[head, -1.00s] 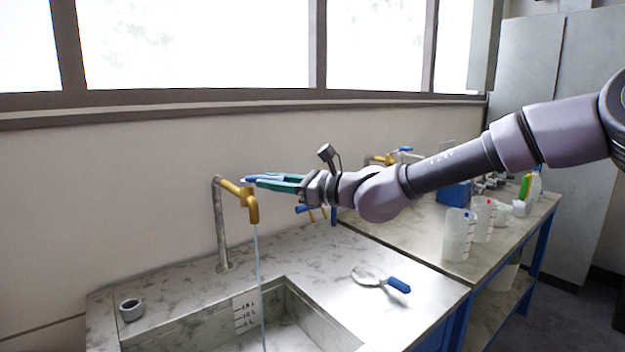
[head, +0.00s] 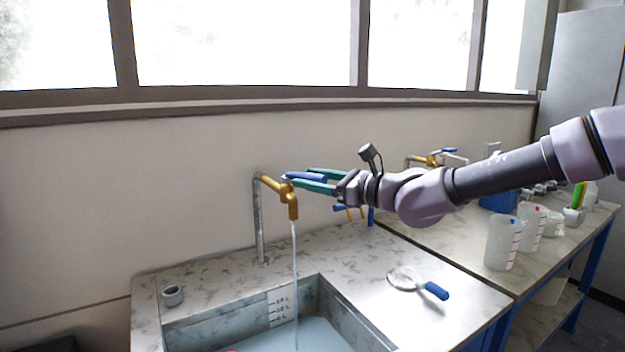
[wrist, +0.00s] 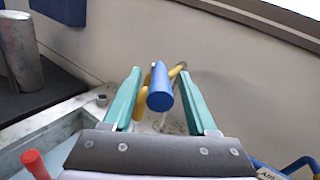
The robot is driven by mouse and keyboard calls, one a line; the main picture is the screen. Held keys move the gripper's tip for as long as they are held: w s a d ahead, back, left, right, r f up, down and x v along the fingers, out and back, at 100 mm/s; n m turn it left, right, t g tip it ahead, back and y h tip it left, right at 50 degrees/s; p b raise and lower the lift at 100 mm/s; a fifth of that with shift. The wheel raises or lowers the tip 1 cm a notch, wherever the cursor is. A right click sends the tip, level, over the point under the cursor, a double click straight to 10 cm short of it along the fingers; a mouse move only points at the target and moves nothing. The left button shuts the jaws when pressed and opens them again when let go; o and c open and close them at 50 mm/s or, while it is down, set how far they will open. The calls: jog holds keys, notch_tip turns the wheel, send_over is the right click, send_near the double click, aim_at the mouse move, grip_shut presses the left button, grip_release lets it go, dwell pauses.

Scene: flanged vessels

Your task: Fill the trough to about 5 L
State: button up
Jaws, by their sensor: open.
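The trough (head: 222,329) is a stone-like sink with bluish water (head: 300,338) in it. Its white scale plate (head: 280,308) has several litre marks; the lowest seems to read 5 L, and the water's edge looks close below it. A brass tap (head: 282,197) on a grey pipe runs a thin stream (head: 295,270) into the trough. My gripper (head: 303,177) has green fingers and is open around the tap's blue lever (wrist: 160,92). In the wrist view the lever lies between the fingers (wrist: 160,70) with a gap on each side.
A small grey ring-like piece (head: 172,295) sits on the left ledge. A blue-handled round tool (head: 418,283) lies on the right counter. Clear beakers (head: 502,243) and a second brass tap (head: 430,160) stand further right. A red knob (wrist: 35,163) shows by the trough.

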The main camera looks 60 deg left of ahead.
jog(key=v, duration=1.1)
